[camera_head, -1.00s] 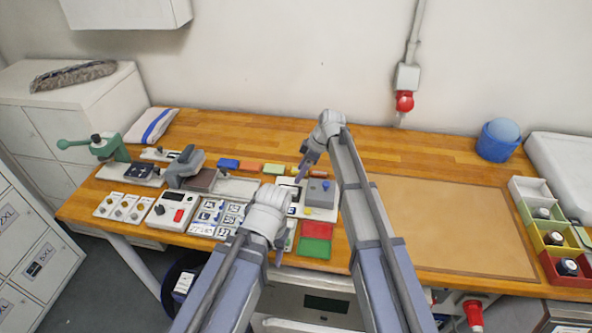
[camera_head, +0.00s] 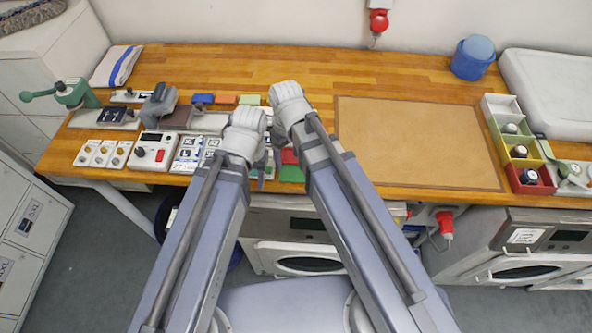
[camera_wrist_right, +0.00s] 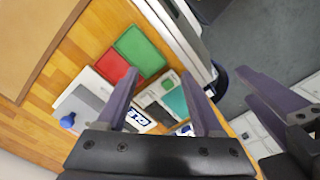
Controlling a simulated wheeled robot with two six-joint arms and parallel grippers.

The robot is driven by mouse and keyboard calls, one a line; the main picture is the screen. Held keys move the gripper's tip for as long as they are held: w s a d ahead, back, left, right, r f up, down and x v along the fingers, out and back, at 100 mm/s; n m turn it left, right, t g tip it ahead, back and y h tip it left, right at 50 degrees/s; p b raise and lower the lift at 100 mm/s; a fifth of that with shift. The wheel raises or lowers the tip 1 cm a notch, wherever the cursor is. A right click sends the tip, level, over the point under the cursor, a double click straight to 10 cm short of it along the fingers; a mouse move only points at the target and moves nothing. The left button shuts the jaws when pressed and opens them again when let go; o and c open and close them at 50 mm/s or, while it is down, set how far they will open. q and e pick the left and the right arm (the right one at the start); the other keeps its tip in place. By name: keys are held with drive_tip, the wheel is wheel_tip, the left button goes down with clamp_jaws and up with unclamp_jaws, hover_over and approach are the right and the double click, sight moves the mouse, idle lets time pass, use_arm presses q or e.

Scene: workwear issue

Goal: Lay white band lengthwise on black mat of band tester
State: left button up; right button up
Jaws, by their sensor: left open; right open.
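I cannot make out a white band in either view. A grey-based device with a dark pad (camera_head: 117,115) stands at the left of the bench, and a grey clamp device with a dark brown block (camera_head: 178,118) is beside it. I cannot tell which is the band tester. My left gripper (camera_head: 263,168) is open and seems empty at the bench's front edge; part of it shows at the right of the right wrist view (camera_wrist_right: 265,95). My right gripper (camera_wrist_right: 162,76) is open and empty above the printed size cards (camera_wrist_right: 138,120); the arms hide its fingers in the head view.
Red (camera_wrist_right: 111,63) and green (camera_wrist_right: 139,51) pads lie near my right gripper, beside a grey block with a blue knob (camera_wrist_right: 68,121). A green press (camera_head: 75,93) stands far left. A brown mat (camera_head: 415,140) lies clear on the right, near colored bins (camera_head: 528,179).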

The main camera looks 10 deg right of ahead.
drive_tip(key=s+d+m+h, duration=0.1)
drive_tip(key=s+m, duration=0.2)
drive_tip(key=s, duration=0.3)
drive_tip(key=shift+s+d, duration=0.2)
drive_tip(key=shift+d, duration=0.15)
wheel_tip(320, 180, down, 4)
drive_tip(key=b, duration=0.4)
drive_tip(key=shift+f, duration=0.2)
